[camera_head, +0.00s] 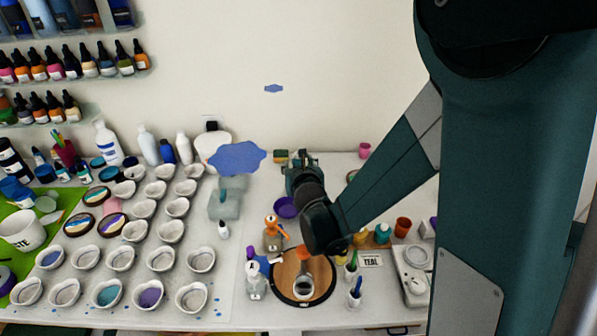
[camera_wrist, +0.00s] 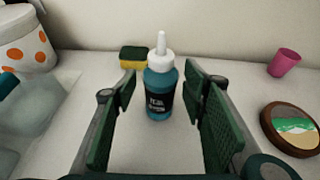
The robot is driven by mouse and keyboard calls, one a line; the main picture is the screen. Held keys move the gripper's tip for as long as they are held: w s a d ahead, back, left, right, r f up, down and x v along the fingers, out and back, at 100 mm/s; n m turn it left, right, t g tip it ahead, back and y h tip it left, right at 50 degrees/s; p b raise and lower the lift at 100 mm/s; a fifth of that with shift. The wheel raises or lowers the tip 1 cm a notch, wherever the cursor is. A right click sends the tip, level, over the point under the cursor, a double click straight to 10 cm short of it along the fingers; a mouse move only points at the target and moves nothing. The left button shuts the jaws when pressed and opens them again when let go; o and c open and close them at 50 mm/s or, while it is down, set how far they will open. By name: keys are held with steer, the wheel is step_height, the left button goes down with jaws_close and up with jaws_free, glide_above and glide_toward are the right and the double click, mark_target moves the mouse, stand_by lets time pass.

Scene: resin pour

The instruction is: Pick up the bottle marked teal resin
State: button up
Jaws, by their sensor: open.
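A teal bottle (camera_wrist: 160,98) with a white cap and pointed nozzle stands upright on the white table in the wrist view. Its black label has pale lettering, too blurred to read surely. My gripper (camera_wrist: 160,86) is open, with one green finger on each side of the bottle. Gaps show between the fingers and the bottle, and the bottle is a little beyond the fingertips or level with them; I cannot tell which. In the head view my gripper (camera_head: 301,163) is near the back wall and hides the bottle.
A yellow-green sponge (camera_wrist: 133,58) lies behind the bottle to the left. A pink cup (camera_wrist: 284,62) and a round wood-rimmed piece (camera_wrist: 291,128) are to the right, a spotted white pot (camera_wrist: 26,42) to the left. In the head view, a card reading TEAL (camera_head: 371,260) is at front right.

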steer(key=shift+w+f, duration=0.15)
steer(key=shift+w, duration=0.2)
stand_by(0.3)
steer(key=c, duration=1)
